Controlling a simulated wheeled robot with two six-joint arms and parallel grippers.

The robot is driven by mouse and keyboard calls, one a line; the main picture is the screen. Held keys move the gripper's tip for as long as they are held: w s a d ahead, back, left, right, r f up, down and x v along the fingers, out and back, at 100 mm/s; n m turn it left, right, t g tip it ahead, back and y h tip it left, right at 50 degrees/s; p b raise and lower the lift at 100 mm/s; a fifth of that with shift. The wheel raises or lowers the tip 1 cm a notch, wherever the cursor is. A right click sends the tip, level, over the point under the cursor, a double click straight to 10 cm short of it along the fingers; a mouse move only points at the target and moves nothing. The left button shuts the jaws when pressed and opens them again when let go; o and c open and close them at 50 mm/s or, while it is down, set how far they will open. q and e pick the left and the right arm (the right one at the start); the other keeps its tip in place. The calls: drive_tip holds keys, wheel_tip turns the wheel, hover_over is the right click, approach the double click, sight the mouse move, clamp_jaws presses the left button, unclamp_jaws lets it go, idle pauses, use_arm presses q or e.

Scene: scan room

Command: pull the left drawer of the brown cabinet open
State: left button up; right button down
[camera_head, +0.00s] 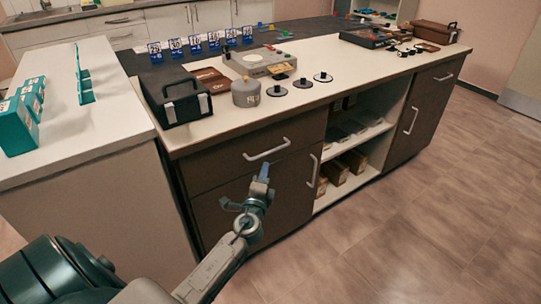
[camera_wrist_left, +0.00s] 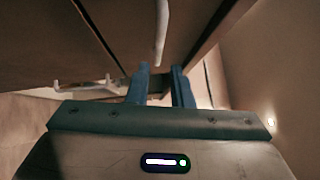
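The brown cabinet (camera_head: 290,195) stands in the middle of the head view under a light worktop. Its left drawer (camera_head: 215,168) looks shut, with a pale bar handle (camera_head: 267,150) across its front. My left gripper (camera_head: 264,172) is just below and in front of this handle in the head view, not visibly touching it. In the left wrist view the two fingers (camera_wrist_left: 162,86) are apart with nothing between them. A pale handle (camera_wrist_left: 161,35) lies beyond the fingertips, roughly in line with the gap. My right gripper is not in view.
Below the drawer is a door with an upright handle (camera_head: 313,170). Open shelves (camera_head: 350,150) are to its right. A black case (camera_head: 177,97) and a grey canister (camera_head: 245,92) stand on the worktop. A white counter (camera_head: 100,130) is at left. The floor (camera_head: 420,220) at right is clear.

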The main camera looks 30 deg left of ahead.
sight(270, 151)
use_arm(q)
drive_tip(key=x, duration=0.9)
drive_tip(key=shift+w+a+p, duration=0.15)
drive_tip(key=shift+w+p, duration=0.15)
clamp_jaws()
